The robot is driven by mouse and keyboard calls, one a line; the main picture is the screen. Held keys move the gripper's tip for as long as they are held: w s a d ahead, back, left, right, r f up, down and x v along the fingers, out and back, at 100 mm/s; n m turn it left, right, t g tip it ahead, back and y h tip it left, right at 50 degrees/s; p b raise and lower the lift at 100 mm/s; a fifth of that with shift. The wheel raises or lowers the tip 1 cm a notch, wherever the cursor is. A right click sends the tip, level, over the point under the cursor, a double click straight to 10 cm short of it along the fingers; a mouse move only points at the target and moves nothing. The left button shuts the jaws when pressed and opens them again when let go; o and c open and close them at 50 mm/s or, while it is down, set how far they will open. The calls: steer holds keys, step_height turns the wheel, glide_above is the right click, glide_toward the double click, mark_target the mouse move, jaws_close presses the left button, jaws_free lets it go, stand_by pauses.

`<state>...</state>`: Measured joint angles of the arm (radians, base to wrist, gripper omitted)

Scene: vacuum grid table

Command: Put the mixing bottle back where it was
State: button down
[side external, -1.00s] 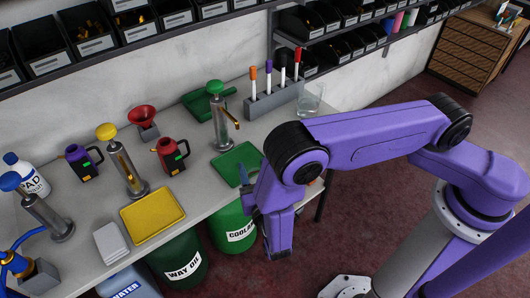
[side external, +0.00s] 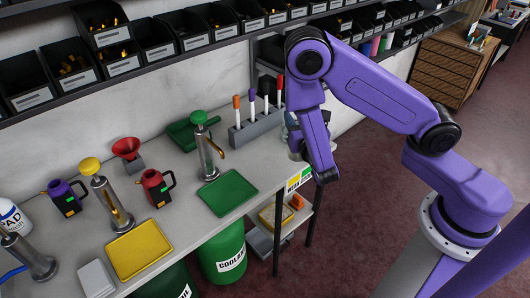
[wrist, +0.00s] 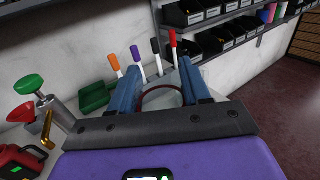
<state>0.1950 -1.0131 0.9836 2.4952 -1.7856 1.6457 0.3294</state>
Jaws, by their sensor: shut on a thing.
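My gripper (side external: 291,126) is at the right end of the table, beyond the marker rack. In the wrist view its two blue fingers (wrist: 160,76) are shut on a clear, round-rimmed vessel (wrist: 162,98), whose rim shows between them. It may be the mixing bottle, but I see no label. In the side view my arm hides most of the vessel, and I cannot tell whether its base touches the table.
The grey rack (side external: 256,128) with several markers stands just left of my gripper. A green tray (side external: 228,194), a green-topped pump (side external: 207,150) and a green dustpan-like tray (side external: 186,133) are farther left. Bin shelves (side external: 185,60) run above. The table's right edge is close.

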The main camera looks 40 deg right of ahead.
steer(key=w+f, duration=1.2)
steer(key=w, duration=0.1)
steer(key=shift+a+f, duration=0.25)
steer(key=shift+f, duration=0.05)
steer(key=c, duration=0.5)
jaws_free()
steer(key=shift+f, duration=0.15)
